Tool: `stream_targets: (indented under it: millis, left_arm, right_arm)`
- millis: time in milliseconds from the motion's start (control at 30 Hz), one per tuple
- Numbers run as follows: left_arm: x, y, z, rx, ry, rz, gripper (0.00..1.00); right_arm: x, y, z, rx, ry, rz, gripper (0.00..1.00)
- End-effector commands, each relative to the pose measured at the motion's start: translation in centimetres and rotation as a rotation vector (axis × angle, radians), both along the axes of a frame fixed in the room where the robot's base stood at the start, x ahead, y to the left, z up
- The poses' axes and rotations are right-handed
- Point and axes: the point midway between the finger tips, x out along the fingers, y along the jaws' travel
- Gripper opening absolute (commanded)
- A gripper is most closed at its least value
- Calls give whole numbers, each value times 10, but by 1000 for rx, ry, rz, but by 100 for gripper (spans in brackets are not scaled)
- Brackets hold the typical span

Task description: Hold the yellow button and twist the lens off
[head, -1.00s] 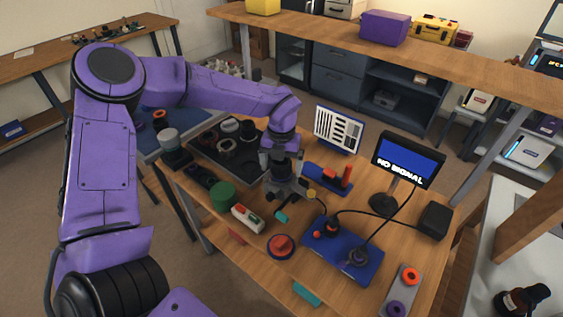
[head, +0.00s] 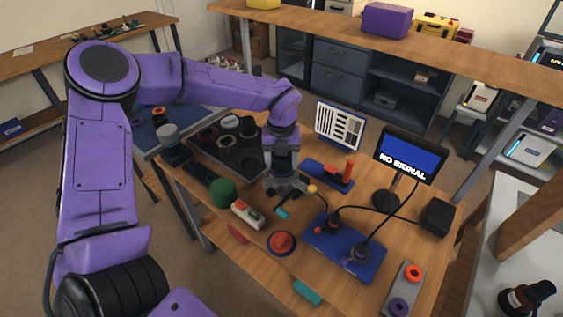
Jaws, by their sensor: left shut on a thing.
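My left gripper (head: 284,165) points down over the grey mount (head: 283,187) near the middle of the wooden table. Its fingers are shut around the top of the mount, where the dark lens sits. The lens is mostly hidden by the fingers, so I cannot tell whether it is still seated in the mount. The small yellow button (head: 312,189) sticks out on the right side of the mount, with nothing touching it that I can see. My right gripper is not in view.
A dark tray (head: 232,158) with round parts lies behind left. A green cylinder (head: 222,193), a red button (head: 281,243) and a blue board (head: 345,250) with cables surround the mount. A NO SIGNAL screen (head: 410,157) stands at right.

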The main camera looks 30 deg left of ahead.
Motion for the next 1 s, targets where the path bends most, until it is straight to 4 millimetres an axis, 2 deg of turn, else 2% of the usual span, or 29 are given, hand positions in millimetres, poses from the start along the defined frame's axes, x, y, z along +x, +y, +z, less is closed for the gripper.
stream_targets:
  millis: [233, 400, 1000]
  left_arm:
    - [0, 0, 0, 0, -1, 4, 25]
    - [0, 0, -2, -1, -2, 89, 25]
    - [0, 0, 13, 0, -1, 88, 25]
  right_arm:
    - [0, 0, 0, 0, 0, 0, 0]
    - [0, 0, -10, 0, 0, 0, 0]
    - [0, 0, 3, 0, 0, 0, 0]
